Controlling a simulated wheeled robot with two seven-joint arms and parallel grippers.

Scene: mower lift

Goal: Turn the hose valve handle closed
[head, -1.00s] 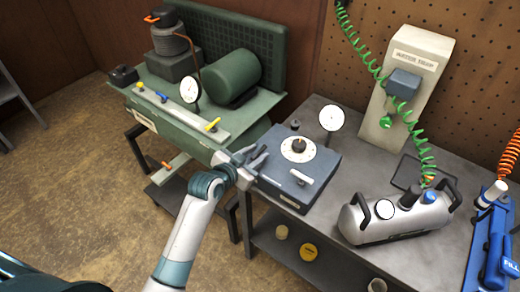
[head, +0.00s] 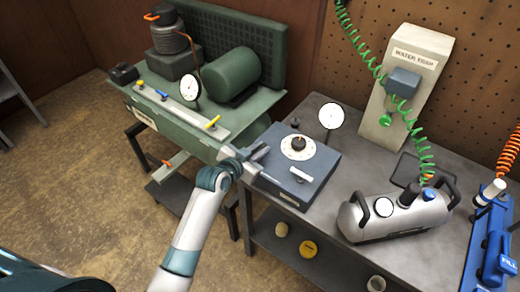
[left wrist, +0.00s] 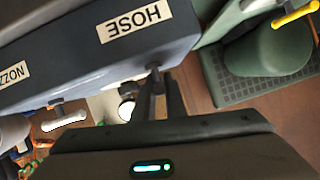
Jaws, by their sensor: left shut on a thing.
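The blue-grey valve box (head: 268,177) stands on the left end of the metal bench, with a round white dial (head: 298,147) on top. In the left wrist view its side carries an upside-down HOSE label (left wrist: 134,28). My right gripper is not in view.
A white handle (head: 301,175) sits on the box's near top edge, and a round gauge (head: 331,115) stands behind. A green compressor bench (head: 175,125) is close on the left. A silver tank (head: 395,217) stands to the right. Open floor lies at the lower left.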

